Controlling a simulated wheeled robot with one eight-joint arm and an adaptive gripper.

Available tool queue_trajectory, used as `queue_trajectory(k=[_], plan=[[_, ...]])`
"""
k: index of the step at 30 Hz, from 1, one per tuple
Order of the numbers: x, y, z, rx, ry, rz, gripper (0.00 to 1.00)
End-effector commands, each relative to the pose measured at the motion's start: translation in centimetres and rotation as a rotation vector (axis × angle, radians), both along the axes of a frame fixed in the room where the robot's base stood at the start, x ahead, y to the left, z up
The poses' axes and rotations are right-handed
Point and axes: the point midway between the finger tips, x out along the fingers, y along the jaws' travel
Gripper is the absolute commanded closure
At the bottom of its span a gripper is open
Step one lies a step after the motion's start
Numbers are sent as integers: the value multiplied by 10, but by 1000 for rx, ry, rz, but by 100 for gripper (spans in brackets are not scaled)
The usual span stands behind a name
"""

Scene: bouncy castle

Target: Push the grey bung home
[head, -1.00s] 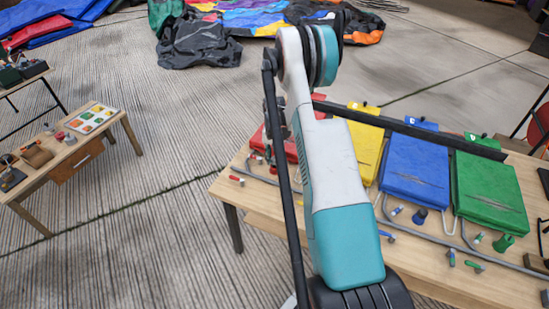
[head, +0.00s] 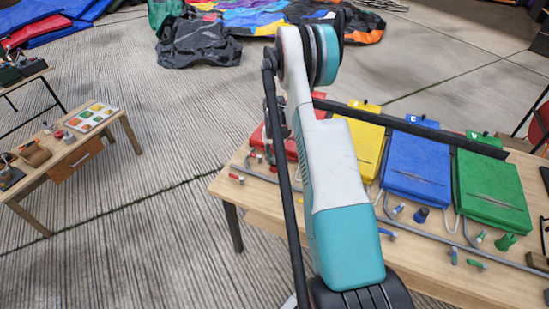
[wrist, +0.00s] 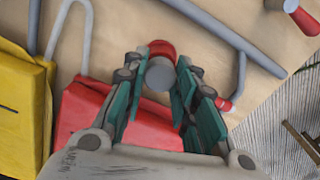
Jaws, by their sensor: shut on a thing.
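In the wrist view the grey bung (wrist: 159,76) shows as a round grey end between my fingers, with a red rounded part (wrist: 161,48) just beyond it. My gripper (wrist: 158,88) has its teal fingers shut on the grey bung, one on each side. I cannot tell how deep the bung sits. A red pad (wrist: 100,120) lies beneath and to the left of the fingers. In the head view my arm hides the gripper and the bung.
Yellow (head: 362,140), blue (head: 417,168) and green (head: 490,190) pads lie on the wooden table (head: 440,278), with grey pipes and small coloured fittings in front. A smaller table (head: 70,160) stands at left, with open floor between.

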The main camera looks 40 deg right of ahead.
Motion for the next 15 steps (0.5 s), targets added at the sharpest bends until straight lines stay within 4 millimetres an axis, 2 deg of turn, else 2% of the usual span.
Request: queue_trajectory(k=[15], plan=[[0, 0, -5, 0, 0, 0, 90]])
